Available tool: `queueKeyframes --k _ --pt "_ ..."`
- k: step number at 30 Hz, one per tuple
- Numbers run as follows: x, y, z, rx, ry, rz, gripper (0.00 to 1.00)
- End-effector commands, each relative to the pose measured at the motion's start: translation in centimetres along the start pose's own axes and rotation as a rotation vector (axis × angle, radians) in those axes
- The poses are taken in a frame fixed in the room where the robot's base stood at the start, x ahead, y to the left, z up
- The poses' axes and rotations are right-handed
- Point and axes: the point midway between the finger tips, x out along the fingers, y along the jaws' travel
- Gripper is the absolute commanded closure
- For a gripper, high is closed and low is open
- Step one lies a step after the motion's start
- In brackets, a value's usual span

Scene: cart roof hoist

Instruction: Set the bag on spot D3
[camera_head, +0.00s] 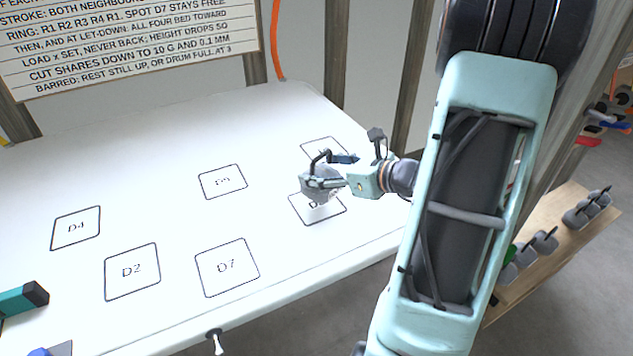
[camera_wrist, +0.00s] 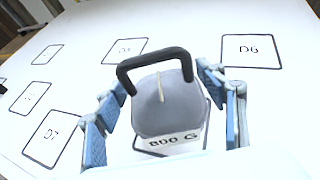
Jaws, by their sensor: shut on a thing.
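The bag (camera_wrist: 168,105) is a grey rounded weight with a black handle and a white label reading 800 G. My gripper (camera_wrist: 163,82) has its blue-padded fingers on both sides of it and is shut on it. In the head view the bag (camera_head: 317,190) is upright at my gripper (camera_head: 325,180), over a marked square (camera_head: 328,217) at the table's right side. That square's label is mostly hidden by the bag, so I cannot read its number. I cannot tell whether the bag touches the table or hangs just above it.
Square D6 (camera_wrist: 251,51) is empty beside the bag. A teal-and-black object (camera_head: 25,299) lies at the near left edge. A rules board (camera_head: 130,45) stands behind.

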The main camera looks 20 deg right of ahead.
Motion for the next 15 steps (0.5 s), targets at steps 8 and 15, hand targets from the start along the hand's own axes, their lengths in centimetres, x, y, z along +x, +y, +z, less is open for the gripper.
queueKeyframes --k 8,15 --pt "2.0 0.5 -1.0 0.001 -0.003 0.002 0.89" --pt "2.8 0.4 -3.3 0.0 -0.004 -0.001 0.89"
